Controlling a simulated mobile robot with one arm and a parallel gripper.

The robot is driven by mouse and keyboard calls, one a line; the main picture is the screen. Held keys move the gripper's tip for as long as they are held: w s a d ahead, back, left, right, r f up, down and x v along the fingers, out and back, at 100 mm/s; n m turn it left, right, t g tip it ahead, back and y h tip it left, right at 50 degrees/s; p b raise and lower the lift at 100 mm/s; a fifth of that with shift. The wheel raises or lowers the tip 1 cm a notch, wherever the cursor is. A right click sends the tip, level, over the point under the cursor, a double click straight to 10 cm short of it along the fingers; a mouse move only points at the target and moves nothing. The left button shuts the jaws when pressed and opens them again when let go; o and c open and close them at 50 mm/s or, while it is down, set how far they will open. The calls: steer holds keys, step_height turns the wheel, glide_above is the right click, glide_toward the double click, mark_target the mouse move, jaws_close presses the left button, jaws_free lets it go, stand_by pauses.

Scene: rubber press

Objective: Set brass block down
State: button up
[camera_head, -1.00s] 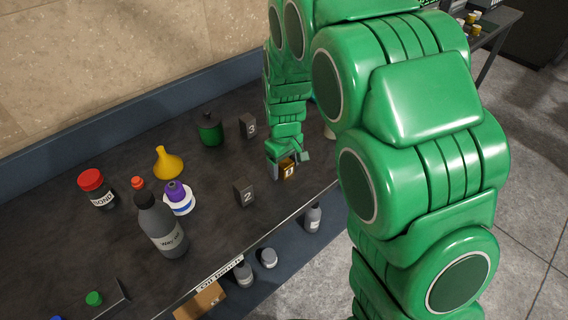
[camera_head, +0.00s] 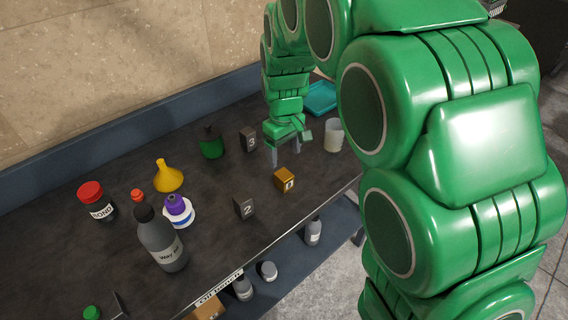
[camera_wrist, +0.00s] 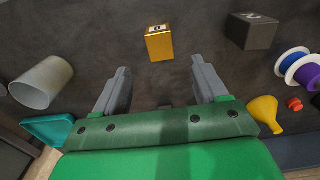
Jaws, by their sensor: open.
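The brass block (camera_head: 285,179) stands upright on the dark bench top, near the front edge, with a dark mark on a pale label. It also shows in the wrist view (camera_wrist: 159,45), beyond the fingertips. My gripper (camera_head: 284,156) is open and empty, behind the block and apart from it. In the wrist view its two grey fingers (camera_wrist: 158,75) are spread wide with bare bench between them.
Dark blocks marked 2 (camera_head: 244,207) and 3 (camera_head: 248,139) stand left of my gripper. A whitish cup (camera_head: 334,135) and a teal tray (camera_head: 319,97) are to the right. A yellow funnel (camera_head: 168,177), a purple spool (camera_head: 178,209) and bottles stand further left.

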steer(key=s+d+r+m, duration=0.4)
steer(key=s+d+r, duration=0.3)
steer(key=s+d, duration=0.55)
steer(key=s+d+m+g, duration=0.1)
steer(key=s+d+m, duration=0.1)
steer(key=s, duration=0.8)
steer(key=s+d+m, duration=0.3)
steer(key=s+d, duration=0.1)
steer(key=s, duration=0.6)
steer(key=shift+d+r+g, duration=0.35)
steer(key=shift+d+g, duration=0.05)
